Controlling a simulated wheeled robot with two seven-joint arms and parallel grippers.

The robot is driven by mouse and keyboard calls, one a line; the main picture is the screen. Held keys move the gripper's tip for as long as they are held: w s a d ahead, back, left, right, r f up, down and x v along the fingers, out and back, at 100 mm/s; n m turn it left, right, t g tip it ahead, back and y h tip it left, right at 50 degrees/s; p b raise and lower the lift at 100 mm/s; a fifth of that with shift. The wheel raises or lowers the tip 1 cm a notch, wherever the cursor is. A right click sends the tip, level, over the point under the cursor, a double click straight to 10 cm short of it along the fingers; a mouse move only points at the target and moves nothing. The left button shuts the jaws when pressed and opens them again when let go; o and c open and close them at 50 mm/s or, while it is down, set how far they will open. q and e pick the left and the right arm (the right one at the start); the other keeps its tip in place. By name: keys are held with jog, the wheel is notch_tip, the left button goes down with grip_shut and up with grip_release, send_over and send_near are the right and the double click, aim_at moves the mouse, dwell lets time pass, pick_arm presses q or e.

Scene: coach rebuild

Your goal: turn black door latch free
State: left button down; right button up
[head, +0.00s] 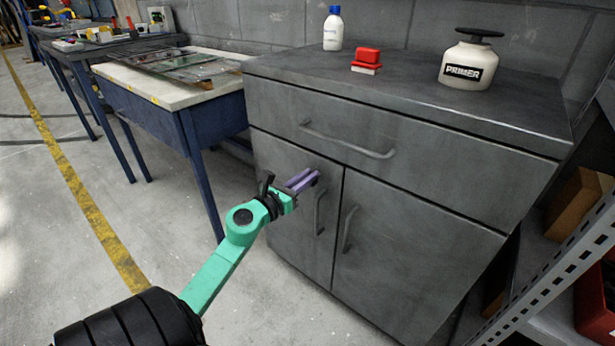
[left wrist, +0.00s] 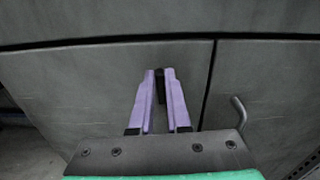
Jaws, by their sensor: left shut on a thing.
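My left gripper (head: 304,181) reaches in from the left to the upper part of the grey cabinet's left door (head: 283,210). In the left wrist view its purple fingers (left wrist: 161,80) are closed around a small black latch (left wrist: 161,90) on that door, just below the drawer edge. The fingers hide most of the latch, so I cannot tell how far it is turned. The left door looks shut, its edge level with the right door (head: 400,245). My right gripper is in neither view.
The left door handle (head: 319,212) is just right of my gripper, beside the right door handle (head: 348,229). A drawer handle (head: 346,142) sits above. A primer pot (head: 468,62), red-topped block (head: 366,62) and white bottle (head: 333,30) stand on top. Shelving (head: 560,255) is at the right.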

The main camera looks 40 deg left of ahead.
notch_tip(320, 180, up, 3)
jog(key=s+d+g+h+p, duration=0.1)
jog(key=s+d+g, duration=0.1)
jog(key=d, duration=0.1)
pick_arm(q)
jog(key=shift+a+f+n+p, duration=0.3)
jog(key=shift+n+p, duration=0.9)
jog(key=shift+n, duration=1.55)
jog(key=shift+a+f+n+p, duration=0.3)
jog(key=shift+n+p, duration=0.95)
jog(key=shift+n, duration=1.55)
jog(key=shift+a+f+n+p, duration=0.3)
jog(key=shift+n+p, duration=0.9)
jog(key=shift+n, duration=1.55)
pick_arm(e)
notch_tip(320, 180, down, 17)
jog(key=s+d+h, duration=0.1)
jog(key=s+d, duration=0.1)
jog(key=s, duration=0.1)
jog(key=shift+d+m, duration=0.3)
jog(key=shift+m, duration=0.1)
pick_arm(q)
jog(key=c, duration=0.9)
grip_release()
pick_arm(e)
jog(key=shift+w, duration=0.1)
